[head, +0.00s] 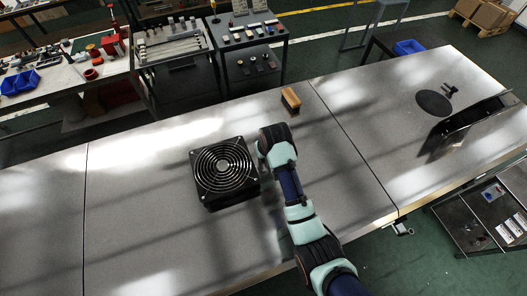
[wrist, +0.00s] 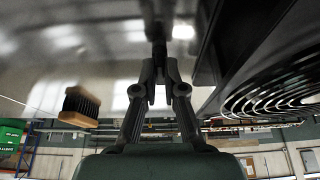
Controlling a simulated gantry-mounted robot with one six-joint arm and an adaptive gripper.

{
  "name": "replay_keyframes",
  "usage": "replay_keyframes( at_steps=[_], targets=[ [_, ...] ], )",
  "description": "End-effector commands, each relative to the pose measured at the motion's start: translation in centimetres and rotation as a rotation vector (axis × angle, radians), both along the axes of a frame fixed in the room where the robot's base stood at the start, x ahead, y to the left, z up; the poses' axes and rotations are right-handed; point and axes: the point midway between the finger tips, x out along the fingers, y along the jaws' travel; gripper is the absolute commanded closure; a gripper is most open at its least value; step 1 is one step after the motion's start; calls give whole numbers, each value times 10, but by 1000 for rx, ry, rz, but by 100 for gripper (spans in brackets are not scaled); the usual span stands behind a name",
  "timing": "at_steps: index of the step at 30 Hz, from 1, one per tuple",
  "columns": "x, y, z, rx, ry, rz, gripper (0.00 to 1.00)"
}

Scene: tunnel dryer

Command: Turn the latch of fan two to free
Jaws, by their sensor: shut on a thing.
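A black square fan (head: 223,172) with a round ringed guard lies on the grey bench, and its guard and dark side also show at the right of the wrist view (wrist: 275,85). I can read no number on it. My gripper (head: 264,146) is low over the bench, just right of the fan. In the wrist view my gripper (wrist: 160,72) has its two fingers close together around a small dark piece, which I take as the latch (wrist: 158,40). Its turn position is not clear. In the head view my wrist hides the latch.
A wooden-backed brush (head: 290,99) stands behind my gripper on the bench; it also shows in the wrist view (wrist: 80,105). At the right are a black disc (head: 434,103) and a dark upright panel (head: 470,126). The bench left of the fan is clear.

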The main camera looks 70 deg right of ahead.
Motion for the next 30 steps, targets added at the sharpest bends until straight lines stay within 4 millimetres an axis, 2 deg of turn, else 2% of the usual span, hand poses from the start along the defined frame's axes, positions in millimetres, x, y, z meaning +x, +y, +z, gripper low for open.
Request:
replay_keyframes(
  at_steps=[15,16,20,30],
  targets=[
    [0,0,0,0,0,-18,100],
    [0,0,0,0,0,-18,86],
    [0,0,0,0,0,-17,66],
    [-1,1,4,-1,0,-17,66]
  ],
)
